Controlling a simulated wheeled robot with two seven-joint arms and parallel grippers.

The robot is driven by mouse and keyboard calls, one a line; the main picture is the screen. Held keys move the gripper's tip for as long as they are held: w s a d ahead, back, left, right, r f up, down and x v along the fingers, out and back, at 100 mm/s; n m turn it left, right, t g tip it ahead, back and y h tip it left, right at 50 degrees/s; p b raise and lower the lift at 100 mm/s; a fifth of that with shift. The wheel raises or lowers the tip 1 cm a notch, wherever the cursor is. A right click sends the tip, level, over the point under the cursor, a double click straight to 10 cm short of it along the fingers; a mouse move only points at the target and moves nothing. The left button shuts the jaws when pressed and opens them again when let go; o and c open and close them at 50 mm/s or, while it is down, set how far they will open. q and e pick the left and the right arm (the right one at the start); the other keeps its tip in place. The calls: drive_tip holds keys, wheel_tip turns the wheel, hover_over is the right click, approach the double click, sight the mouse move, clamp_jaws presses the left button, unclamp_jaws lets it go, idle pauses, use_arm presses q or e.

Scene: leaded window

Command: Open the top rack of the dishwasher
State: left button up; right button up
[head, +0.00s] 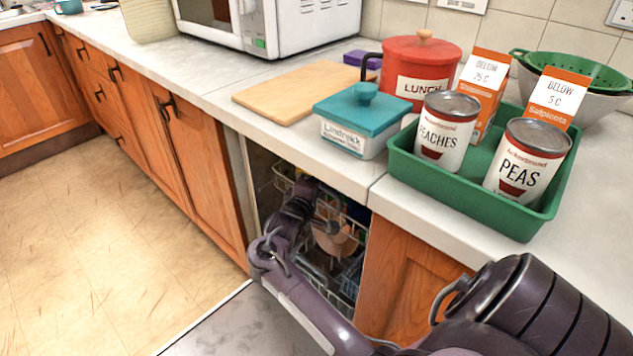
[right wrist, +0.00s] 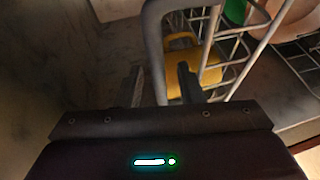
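The dishwasher (head: 252,185) stands open under the counter, its door (head: 235,325) folded down. Its top rack (head: 283,178) is a pale wire basket inside the opening, partly hidden by my right arm. My right gripper (head: 305,188) reaches into the opening at this rack. In the right wrist view my right gripper (right wrist: 162,85) has its two fingers apart. A thick grey bar of the rack (right wrist: 154,50) shows between the fingers, with a gap to the right finger. Contact with the bar cannot be told. My left gripper is not in view.
A yellow item (right wrist: 180,62) and a pale bowl (right wrist: 290,18) show at the rack. A lower rack (head: 340,280) holds dishes. On the counter above stand a green tray (head: 480,205) with cans and cartons, and a teal-lidded box (head: 350,135). The floor (head: 80,250) at left is clear.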

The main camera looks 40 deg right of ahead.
drive_tip(key=shift+w+d+f, duration=0.1)
drive_tip(key=shift+w+d, duration=0.05)
drive_tip(key=shift+d, duration=0.2)
clamp_jaws()
